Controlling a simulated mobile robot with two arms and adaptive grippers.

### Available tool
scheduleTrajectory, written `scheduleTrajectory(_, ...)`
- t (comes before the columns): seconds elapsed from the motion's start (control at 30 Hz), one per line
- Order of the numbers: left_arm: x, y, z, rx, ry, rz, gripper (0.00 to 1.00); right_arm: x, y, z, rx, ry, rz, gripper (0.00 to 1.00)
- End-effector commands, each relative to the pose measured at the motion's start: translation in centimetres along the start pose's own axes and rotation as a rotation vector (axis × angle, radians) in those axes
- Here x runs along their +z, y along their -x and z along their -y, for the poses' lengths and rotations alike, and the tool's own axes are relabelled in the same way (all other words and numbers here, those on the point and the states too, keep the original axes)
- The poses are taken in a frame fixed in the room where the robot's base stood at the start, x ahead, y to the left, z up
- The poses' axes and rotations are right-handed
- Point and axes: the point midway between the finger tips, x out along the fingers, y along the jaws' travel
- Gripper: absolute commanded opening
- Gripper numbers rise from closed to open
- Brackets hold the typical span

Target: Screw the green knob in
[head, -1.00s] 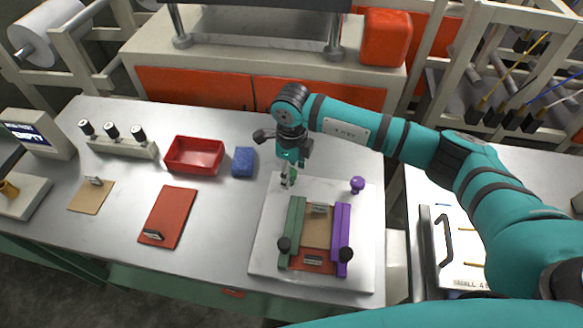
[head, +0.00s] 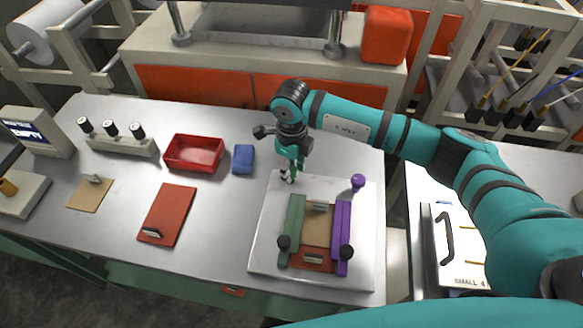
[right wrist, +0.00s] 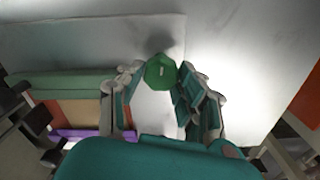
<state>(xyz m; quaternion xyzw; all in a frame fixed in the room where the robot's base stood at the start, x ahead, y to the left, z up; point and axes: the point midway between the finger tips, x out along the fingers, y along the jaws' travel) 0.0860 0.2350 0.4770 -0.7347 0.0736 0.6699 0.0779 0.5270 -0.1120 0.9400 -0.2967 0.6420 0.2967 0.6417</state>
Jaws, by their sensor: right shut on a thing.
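The green knob (right wrist: 160,72) is between the fingertips of my right gripper (right wrist: 158,78) in the right wrist view, seen from above. In the head view my right gripper (head: 288,176) points down at the back left corner of the pale fixture plate (head: 265,240), behind the green bar (head: 294,225). The fingers largely cover the knob there. How deep the knob sits cannot be told. A purple knob (head: 358,182) stands upright behind the purple bar (head: 342,225) on the same plate. My left gripper is not in view.
A brown board and a red board (head: 304,258) lie between the bars, which carry black knobs at their front ends.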

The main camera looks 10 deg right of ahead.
Motion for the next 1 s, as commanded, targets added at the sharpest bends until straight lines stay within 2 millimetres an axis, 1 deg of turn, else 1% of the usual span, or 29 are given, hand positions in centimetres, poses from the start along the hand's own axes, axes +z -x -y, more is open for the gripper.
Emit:
scheduleTrajectory(0.03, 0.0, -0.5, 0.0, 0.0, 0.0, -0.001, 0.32, 0.0, -0.1, 0.1, -0.002, -0.028, 0.001, 0.03)
scheduleTrajectory(0.17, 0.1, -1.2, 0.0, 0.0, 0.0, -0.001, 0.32, 0.0, -0.2, 0.1, -0.002, -0.125, 0.001, 0.03)
scheduleTrajectory(0.4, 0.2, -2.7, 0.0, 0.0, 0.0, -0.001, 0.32, 0.1, -0.2, 0.0, -0.002, -0.347, 0.002, 0.03)
scheduleTrajectory(1.0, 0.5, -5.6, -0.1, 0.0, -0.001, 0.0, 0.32, 0.2, -0.1, -0.2, -0.001, -0.917, 0.003, 0.03)
